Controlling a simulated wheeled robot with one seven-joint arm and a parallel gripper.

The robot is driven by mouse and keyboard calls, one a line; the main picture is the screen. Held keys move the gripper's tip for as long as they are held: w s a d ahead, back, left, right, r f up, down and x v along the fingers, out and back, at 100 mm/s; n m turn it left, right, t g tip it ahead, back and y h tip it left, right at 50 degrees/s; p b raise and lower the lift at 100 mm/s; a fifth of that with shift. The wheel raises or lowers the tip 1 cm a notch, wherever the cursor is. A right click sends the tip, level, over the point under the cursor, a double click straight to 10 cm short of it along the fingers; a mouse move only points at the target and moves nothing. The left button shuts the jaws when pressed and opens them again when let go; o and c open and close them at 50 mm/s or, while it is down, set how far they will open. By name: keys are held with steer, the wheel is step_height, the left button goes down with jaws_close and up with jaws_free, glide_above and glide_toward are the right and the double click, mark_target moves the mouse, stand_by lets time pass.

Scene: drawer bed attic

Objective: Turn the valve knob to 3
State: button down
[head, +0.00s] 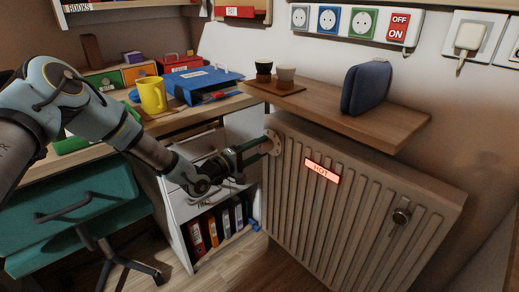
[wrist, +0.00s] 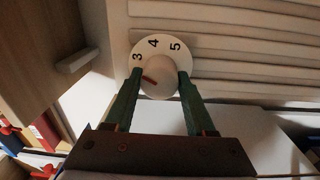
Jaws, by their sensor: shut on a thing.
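A red mark on the knob points left and slightly up, just below the 3. The dial's lower part is hidden by the knob and fingers. My gripper (wrist: 158,82) is shut on the knob, one green finger on each side. In the head view the dial (head: 274,142) sits at the upper left corner of the radiator (head: 330,205), with my gripper (head: 262,146) reaching it from the left.
A wooden shelf (head: 385,120) with a blue case (head: 366,87) and two cups overhangs the radiator. A desk with a yellow mug (head: 151,95) and a blue folder (head: 200,84) is at left. White drawers and binders (head: 212,228) stand close below my arm.

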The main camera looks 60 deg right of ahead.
steer(key=shift+n, duration=0.5)
steer(key=shift+c, duration=1.2)
jaws_free()
steer(key=v, duration=1.1)
steer(key=shift+d, duration=0.1)
steer(key=shift+s, duration=0.15)
